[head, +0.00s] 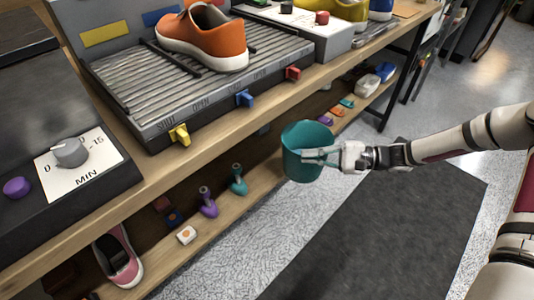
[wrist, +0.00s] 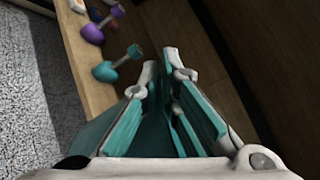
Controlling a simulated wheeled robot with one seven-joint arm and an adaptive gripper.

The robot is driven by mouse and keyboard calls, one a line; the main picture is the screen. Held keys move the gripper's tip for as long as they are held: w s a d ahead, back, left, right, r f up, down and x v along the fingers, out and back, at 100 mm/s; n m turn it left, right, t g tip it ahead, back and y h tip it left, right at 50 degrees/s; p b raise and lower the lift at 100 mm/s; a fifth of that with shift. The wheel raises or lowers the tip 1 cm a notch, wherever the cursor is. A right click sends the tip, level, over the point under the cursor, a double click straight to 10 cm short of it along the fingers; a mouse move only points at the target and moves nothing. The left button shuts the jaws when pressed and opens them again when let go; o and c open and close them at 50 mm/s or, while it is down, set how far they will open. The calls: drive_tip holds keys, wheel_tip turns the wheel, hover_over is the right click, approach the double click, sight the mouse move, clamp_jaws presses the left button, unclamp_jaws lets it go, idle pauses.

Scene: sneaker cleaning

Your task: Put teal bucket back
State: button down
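The teal bucket (head: 302,168) is in the head view, beside the front edge of the lower shelf, with its opening facing mostly up. My gripper (head: 322,154) reaches it from the right, and its fingers overlap the bucket's side near the rim. In the wrist view, my gripper (wrist: 160,75) has its fingertips close together, with a dark teal part of the bucket (wrist: 158,140) between the fingers. It appears shut on the bucket's wall. The exact contact and the bucket's underside are hidden. The bucket seems to be off the shelf, in front of its edge.
A dark mat (head: 385,225) covers the floor.

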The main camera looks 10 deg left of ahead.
sight(307, 142)
drive_tip(key=w+a+f+b, duration=0.2)
drive_tip(key=w+a+b, duration=0.1)
drive_tip(key=a, duration=0.3)
drive_tip(key=w+a+f+b, duration=0.3)
drive_tip(key=w+a, duration=0.3)
drive_tip(key=shift+w+a, duration=0.2)
drive_tip(key=shift+a, duration=0.15)
drive_tip(key=c, duration=1.8)
unclamp_jaws()
drive_tip(key=shift+d, duration=0.1)
drive_tip(key=d+p, duration=0.1)
drive_tip(key=d, duration=0.7)
drive_tip(key=d+p, duration=0.1)
drive_tip(key=d, duration=0.2)
drive_tip(key=shift+w+d+r+p, duration=0.15)
drive_tip(key=shift+d+r+p, duration=0.15)
drive_tip(key=shift+d+r, duration=0.1)
